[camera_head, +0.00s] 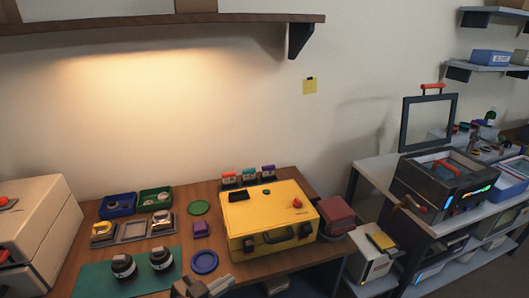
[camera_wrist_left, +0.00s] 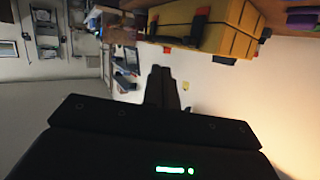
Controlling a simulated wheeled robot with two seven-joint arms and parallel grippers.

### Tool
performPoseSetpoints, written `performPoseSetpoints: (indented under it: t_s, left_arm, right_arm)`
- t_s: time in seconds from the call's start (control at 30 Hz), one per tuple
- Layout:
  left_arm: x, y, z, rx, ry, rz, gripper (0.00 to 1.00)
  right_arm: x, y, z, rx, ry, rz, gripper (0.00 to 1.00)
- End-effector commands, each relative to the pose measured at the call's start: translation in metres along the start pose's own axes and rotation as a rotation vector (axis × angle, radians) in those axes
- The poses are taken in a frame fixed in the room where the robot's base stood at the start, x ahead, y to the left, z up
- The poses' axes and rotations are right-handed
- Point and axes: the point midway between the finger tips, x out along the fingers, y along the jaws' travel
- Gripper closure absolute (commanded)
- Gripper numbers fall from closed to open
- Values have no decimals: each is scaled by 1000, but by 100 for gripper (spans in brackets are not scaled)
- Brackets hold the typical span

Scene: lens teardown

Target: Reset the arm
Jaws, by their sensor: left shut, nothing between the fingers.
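My left gripper (camera_head: 203,287) shows at the bottom edge of the head view, in front of the wooden table's near edge, with its grey fingers together. In the left wrist view its dark fingers (camera_wrist_left: 163,88) are also closed, with nothing between them. The rest of the left arm is mostly out of frame. My right gripper is in neither view. A yellow case (camera_head: 268,218) stands on the table to the right of my left gripper, apart from it. The case also shows in the left wrist view (camera_wrist_left: 185,25).
Two dark lens-like cylinders (camera_head: 124,268) stand on a green mat (camera_head: 96,281) left of my gripper. A blue round dish (camera_head: 204,262) lies close behind it. A wooden shelf (camera_head: 150,24) hangs above. A dark machine (camera_head: 440,180) stands at the right.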

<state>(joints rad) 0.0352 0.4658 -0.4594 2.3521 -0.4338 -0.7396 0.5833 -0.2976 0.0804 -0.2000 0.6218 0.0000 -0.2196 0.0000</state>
Motion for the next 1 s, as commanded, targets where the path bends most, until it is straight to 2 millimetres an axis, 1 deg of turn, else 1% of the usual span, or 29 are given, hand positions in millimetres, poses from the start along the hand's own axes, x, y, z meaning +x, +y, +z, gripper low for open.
performPoseSetpoints:
  t_s: [0.03,0.07,0.13,0.17,0.2,0.3,0.4,0.5,0.67,0.8,0.87,0.97,1.0]
  left_arm:
    - [-6,-4,16,-39,-52,-63,100]
    - [-11,-8,28,-60,-91,-105,100]
    - [-29,-16,60,-117,-210,-205,100]
    - [-39,-19,77,-146,-272,-245,100]
    - [-53,-20,98,-181,-352,-288,100]
    - [-87,-15,141,-254,-531,-353,100]
    - [-118,-6,173,-315,-675,-382,100]
    - [-147,8,198,-371,-801,-390,100]
    - [-191,33,229,-461,-977,-384,100]
    - [-168,29,268,-458,-992,-377,100]
    - [-160,29,286,-460,-1000,-374,100]
    - [-146,32,319,-464,-1013,-367,100]
    - [-141,33,334,-465,-1018,-364,100]
  right_arm:
    - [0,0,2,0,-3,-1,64]
    - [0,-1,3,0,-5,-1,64]
    - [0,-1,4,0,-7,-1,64]
    - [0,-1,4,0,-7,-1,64]
    - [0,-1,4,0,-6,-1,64]
    - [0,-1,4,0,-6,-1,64]
    - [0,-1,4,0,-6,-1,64]
    - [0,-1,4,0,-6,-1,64]
    - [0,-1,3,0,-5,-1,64]
    - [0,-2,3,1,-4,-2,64]
    - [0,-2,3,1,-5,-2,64]
    - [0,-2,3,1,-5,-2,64]
    - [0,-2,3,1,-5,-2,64]
